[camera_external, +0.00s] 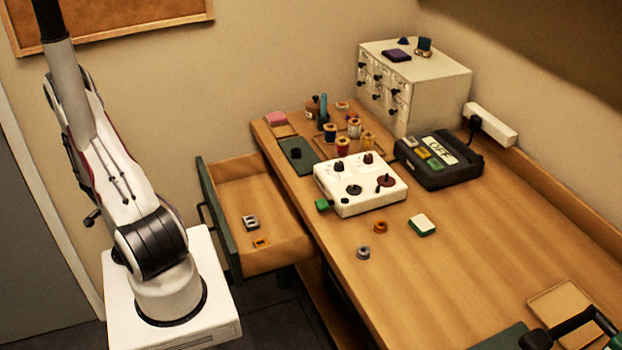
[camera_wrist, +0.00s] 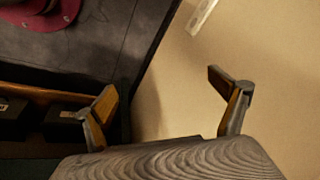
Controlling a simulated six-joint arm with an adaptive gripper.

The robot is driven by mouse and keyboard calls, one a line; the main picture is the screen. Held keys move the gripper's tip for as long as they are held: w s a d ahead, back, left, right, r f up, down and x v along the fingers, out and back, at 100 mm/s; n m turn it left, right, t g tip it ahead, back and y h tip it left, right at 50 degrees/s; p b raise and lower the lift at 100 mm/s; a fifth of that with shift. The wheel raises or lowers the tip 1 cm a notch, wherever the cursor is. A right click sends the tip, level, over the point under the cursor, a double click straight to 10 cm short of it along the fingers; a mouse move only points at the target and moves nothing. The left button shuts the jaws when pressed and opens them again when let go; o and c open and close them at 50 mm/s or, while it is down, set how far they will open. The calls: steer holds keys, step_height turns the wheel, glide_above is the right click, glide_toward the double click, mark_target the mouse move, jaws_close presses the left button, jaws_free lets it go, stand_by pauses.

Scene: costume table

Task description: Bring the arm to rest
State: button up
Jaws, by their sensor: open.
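My arm stands on its white pedestal at the left in the external view, folded upward and clear of the table. My gripper (camera_wrist: 168,95) shows in the wrist view with its two fingers spread wide and nothing between them. In the external view the gripper itself cannot be made out; the arm runs up out of the top of the picture. Behind the fingers in the wrist view are a beige wall and a dark surface with part of a dark red object (camera_wrist: 40,14).
An open drawer (camera_external: 225,183) juts from the wooden table (camera_external: 470,260) toward my base, holding small metal and orange pieces. On the table are a white control box (camera_external: 345,203), a black device marked OFF (camera_external: 455,177), thread spools (camera_external: 354,127) and a small drawer cabinet (camera_external: 435,85).

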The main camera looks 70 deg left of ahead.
steer(key=w+d+r+n+g, duration=0.1)
steer(key=w+d+r+g, duration=0.15)
steer(key=w+r, duration=0.5)
steer(key=w+d+r+n+g, duration=0.1)
steer(key=w+d+r, duration=0.3)
steer(key=r, duration=0.7)
steer(key=w+d+r+h, duration=0.1)
steer(key=w+d+r, duration=0.9)
steer(key=w+d, duration=0.25)
steer(key=w+d+r+m+t+h, duration=0.1)
steer(key=w+d+r+m+t, duration=0.1)
steer(key=d, duration=0.8)
steer(key=w+d+r+m+t, duration=0.3)
steer(key=w+d+r+m, duration=0.1)
steer(key=d+r, duration=0.3)
steer(key=w+d+r+m+t+h, duration=0.1)
steer(key=w+d+r+m+t, duration=0.1)
steer(key=d, duration=1)
steer(key=shift+w+d+r+m+h, duration=0.4)
steer(key=shift+r+m, duration=0.4)
steer(key=shift+r, duration=0.55)
steer(key=shift+o, duration=0.6)
steer(key=shift+a+t, duration=0.2)
steer(key=shift+t, duration=0.05)
